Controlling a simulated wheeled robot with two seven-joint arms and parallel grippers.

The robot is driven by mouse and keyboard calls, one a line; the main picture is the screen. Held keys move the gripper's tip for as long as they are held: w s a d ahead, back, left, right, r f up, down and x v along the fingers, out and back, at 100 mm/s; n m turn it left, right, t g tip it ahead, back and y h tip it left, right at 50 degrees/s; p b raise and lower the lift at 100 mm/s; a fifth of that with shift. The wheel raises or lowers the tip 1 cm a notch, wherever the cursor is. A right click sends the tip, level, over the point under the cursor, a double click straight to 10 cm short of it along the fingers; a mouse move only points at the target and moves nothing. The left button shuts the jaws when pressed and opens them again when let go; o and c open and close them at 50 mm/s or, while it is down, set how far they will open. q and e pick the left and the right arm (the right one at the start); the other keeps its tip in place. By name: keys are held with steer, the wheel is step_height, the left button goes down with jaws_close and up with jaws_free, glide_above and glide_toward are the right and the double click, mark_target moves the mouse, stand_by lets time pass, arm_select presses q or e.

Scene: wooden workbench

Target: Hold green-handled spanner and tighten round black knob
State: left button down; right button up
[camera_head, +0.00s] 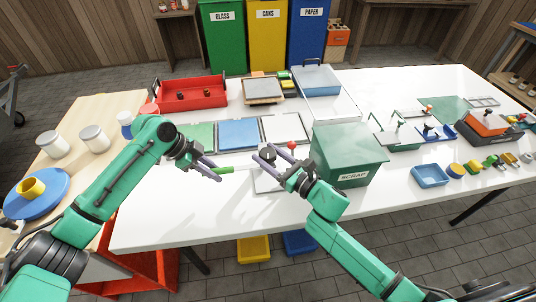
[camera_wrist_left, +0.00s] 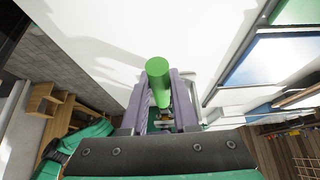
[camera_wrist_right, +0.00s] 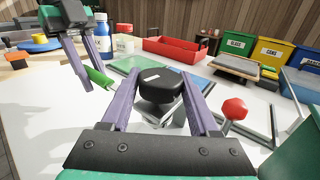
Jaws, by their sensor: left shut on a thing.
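The green-handled spanner (camera_head: 224,170) is held over the white table in front of the picture-centre trays, its metal end pointing right. My left gripper (camera_head: 212,171) is shut on its green handle, which also shows in the left wrist view (camera_wrist_left: 157,75). The round black knob (camera_wrist_right: 160,84) stands on a small metal fixture in the right wrist view. It shows in the head view (camera_head: 267,153) beside the right fingers. My right gripper (camera_wrist_right: 160,95) is open, with one finger on each side of the knob. I cannot tell whether the fingers touch it.
A red knob (camera_wrist_right: 234,109) on a stem stands just right of the black knob. The green scrap box (camera_head: 347,158) is close to the right of my right gripper. Flat trays (camera_head: 238,134) lie behind. The front left of the table is clear.

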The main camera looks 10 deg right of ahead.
steer(key=shift+a+m+t+h, duration=0.1)
steer(key=shift+m+t+h, duration=0.35)
steer(key=shift+h, duration=0.25)
steer(key=shift+m+t+h, duration=0.65)
steer(key=shift+m+h, duration=0.4)
steer(key=shift+h, duration=0.35)
steer(key=o, duration=1.3)
steer(key=shift+o, duration=0.2)
steer(key=shift+s, duration=0.1)
steer(key=v, duration=1.1)
steer(key=shift+s+d, duration=0.25)
steer(key=shift+s, duration=0.1)
